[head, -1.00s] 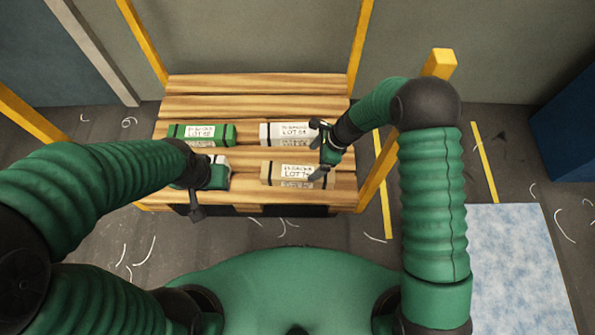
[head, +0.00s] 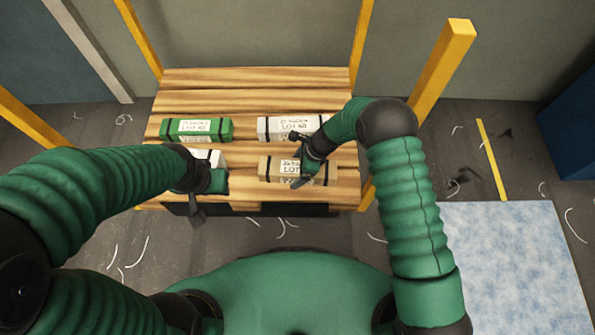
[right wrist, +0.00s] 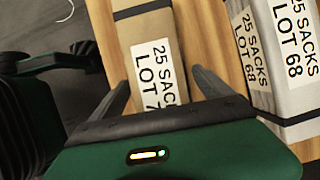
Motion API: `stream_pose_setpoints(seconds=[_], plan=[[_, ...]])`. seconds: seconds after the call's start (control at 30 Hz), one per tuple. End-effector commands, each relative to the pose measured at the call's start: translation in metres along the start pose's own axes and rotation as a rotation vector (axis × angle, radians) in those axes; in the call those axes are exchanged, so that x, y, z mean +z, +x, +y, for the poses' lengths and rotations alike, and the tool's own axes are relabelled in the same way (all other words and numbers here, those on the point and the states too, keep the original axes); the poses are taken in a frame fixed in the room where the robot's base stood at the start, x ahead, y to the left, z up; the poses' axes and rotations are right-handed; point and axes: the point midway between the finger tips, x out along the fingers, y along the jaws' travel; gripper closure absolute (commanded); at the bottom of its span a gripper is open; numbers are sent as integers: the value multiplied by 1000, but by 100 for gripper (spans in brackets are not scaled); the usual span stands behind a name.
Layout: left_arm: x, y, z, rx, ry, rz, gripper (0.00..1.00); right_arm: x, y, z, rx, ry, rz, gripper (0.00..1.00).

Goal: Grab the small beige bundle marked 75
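The small beige bundle (head: 325,172) with dark straps lies at the front right of the wooden slatted platform. Its white label reads "25 SACKS LOT 7…" in the right wrist view (right wrist: 146,40); the rest of the number is hidden. My right gripper (head: 299,164) is over the middle of the bundle. In the right wrist view its fingers (right wrist: 163,92) are open, one on each side of the bundle, with nothing clamped. My left gripper (head: 200,196) is at the platform's front left, in front of a white bundle; its fingers are unclear.
A green bundle (head: 170,130) lies at the back left and a white bundle (head: 316,124), marked LOT 68, close behind the beige one. Another white bundle (head: 212,157) is partly hidden by my left arm. Yellow posts (head: 440,65) stand around the platform (head: 250,85).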

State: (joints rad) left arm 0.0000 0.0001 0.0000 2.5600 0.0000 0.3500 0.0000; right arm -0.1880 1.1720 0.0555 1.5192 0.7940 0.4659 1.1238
Motion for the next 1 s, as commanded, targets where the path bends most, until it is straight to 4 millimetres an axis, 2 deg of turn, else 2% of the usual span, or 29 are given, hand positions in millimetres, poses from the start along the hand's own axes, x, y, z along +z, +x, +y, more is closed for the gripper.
stream_pose_setpoints(seconds=[0.07, 0.67, 1.0], plan=[[0, 0, 0, 0, 0, 0, 64, 0, 0, 0, 1, 0, 0, 22], [0, 0, 0, 0, 0, 0, 64, 0, 0, 0, 0, 0, 1, 100], [-1, -4, 0, 0, 0, 0, 64, 1, -4, 0, 0, 0, 0, 100]])
